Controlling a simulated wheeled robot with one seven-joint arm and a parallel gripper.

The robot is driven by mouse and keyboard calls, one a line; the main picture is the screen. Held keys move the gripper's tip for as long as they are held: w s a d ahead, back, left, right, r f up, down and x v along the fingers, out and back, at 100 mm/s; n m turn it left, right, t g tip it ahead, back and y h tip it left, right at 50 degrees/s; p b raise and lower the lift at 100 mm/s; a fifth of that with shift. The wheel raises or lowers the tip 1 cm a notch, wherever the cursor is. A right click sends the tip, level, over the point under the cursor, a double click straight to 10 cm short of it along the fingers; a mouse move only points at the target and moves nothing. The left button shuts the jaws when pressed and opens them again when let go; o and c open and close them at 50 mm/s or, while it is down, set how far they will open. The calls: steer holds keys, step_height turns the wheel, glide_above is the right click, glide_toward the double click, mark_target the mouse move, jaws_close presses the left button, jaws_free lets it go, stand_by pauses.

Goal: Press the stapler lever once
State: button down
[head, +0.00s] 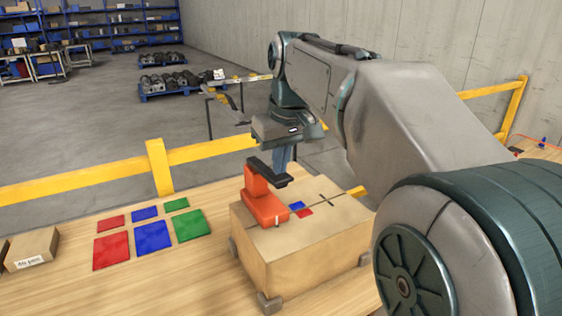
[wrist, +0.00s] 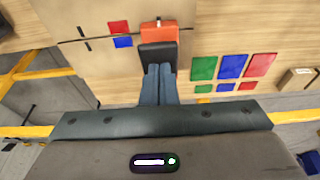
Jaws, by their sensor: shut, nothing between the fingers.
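The stapler (head: 263,203) has an orange-red body and stands on a cardboard box (head: 300,248). Its black lever (head: 266,172) sticks out from the top of the body. The orange body (wrist: 158,35) and the black lever (wrist: 157,54) also show in the wrist view. My gripper (head: 282,158) is shut and empty, pointing down close behind the lever in the head view. In the wrist view its blue-grey fingertips (wrist: 158,70) overlap the lever's edge. I cannot tell whether they touch it. The lowest part of the fingers is hidden behind the lever in the head view.
Red and blue patches (head: 305,213) lie on the box top beside the stapler. Several red, blue and green squares (head: 153,236) lie flat on the wooden table. A small carton (head: 33,249) sits at the left. A yellow rail (head: 215,149) runs behind the table.

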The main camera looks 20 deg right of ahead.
stand_by(0.3)
steer(key=f+b, duration=0.1)
steer(key=b, duration=0.1)
steer(key=f+t+b, duration=0.1)
steer(key=b, duration=0.2)
steer(key=s+f+t+b, duration=0.1)
steer(key=b, duration=0.1)
steer(key=shift+s+d+f, duration=0.1)
steer(key=shift+f, duration=0.25)
steer(key=f+t+b, duration=0.1)
steer(key=b, duration=0.1)
steer(key=f+b, duration=0.1)
steer(key=b, duration=0.2)
steer(key=f+t+b, duration=0.1)
steer(key=b, duration=0.1)
steer(key=shift+s+t+y, duration=0.25)
steer(key=shift+t+y, duration=0.05)
steer(key=shift+y, duration=0.1)
steer(key=shift+r, duration=0.15)
steer(key=r+p, duration=0.1)
steer(key=r, duration=0.1)
steer(key=s+r+p, duration=0.1)
steer(key=r+p, duration=0.1)
steer(key=shift+d+r, duration=0.2)
steer(key=shift+r, duration=0.05)
steer(key=p, duration=0.2)
glide_toward(284, 179)
steer(key=shift+v, duration=0.85)
steer(key=shift+s+f, duration=0.15)
steer(key=shift+f, duration=0.1)
